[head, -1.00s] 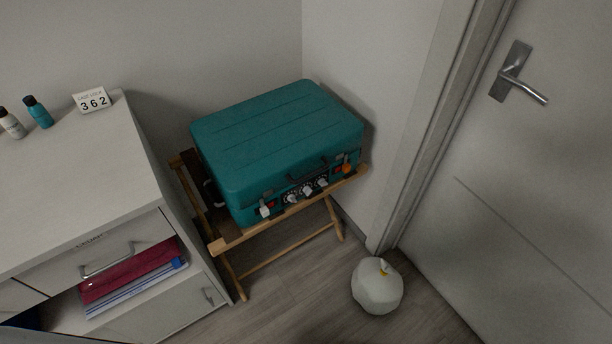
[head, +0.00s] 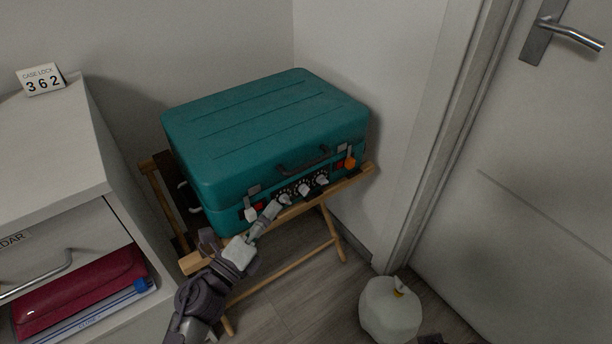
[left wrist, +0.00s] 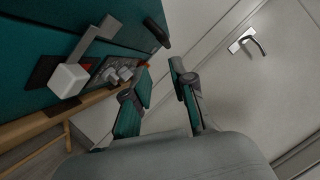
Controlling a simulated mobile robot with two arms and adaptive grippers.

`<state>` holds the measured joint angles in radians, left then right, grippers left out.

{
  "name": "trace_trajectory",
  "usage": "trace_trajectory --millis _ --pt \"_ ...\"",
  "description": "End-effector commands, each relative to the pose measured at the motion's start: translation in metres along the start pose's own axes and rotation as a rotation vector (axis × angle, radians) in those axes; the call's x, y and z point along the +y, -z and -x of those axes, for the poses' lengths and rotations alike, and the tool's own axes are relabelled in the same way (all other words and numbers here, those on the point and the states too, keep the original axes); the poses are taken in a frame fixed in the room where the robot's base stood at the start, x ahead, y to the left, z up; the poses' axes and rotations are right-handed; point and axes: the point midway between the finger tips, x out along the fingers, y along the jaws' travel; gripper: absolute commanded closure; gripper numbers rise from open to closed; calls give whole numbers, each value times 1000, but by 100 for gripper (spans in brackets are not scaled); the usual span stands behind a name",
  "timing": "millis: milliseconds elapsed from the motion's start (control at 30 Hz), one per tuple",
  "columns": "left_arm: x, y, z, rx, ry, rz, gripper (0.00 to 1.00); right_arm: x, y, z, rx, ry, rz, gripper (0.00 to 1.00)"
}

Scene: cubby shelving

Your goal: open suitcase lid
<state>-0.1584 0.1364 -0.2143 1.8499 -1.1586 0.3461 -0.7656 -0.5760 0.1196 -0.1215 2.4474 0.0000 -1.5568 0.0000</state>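The teal suitcase (head: 262,140) lies flat with its lid shut on a wooden folding stand. Its front has a dark handle (head: 303,166), several pale dials (head: 303,189), a left latch with a white tab (head: 250,213) and a right latch beside an orange tag (head: 350,162). My left gripper (head: 262,222) is in front of the suitcase's lower left front, near the white tab and the dials. In the left wrist view, its fingers (left wrist: 163,84) are apart with nothing between them, and the white tab (left wrist: 70,80) is left of them. My right gripper is not in view.
The wooden stand (head: 290,272) is under the suitcase. A white cabinet (head: 60,150) at left bears a card reading "CASE LOCK 362" (head: 41,80); its open compartment holds a dark red folder (head: 80,290). A white round object (head: 390,310) is on the floor near the door (head: 540,170).

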Motion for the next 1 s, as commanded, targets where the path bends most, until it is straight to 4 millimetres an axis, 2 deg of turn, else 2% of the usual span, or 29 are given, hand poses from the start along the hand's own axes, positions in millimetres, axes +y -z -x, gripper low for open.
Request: trace_trajectory --millis 167,267,700,800,1000 --pt "-10 -1 -9 6 26 -46 75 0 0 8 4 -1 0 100" --pt "-11 -2 -23 5 27 -44 75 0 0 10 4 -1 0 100" --pt "-12 -1 -112 4 25 -40 75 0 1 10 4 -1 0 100" --pt "-11 0 -126 4 24 -39 75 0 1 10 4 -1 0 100" --pt "-11 0 -138 5 23 -39 75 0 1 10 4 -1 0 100"
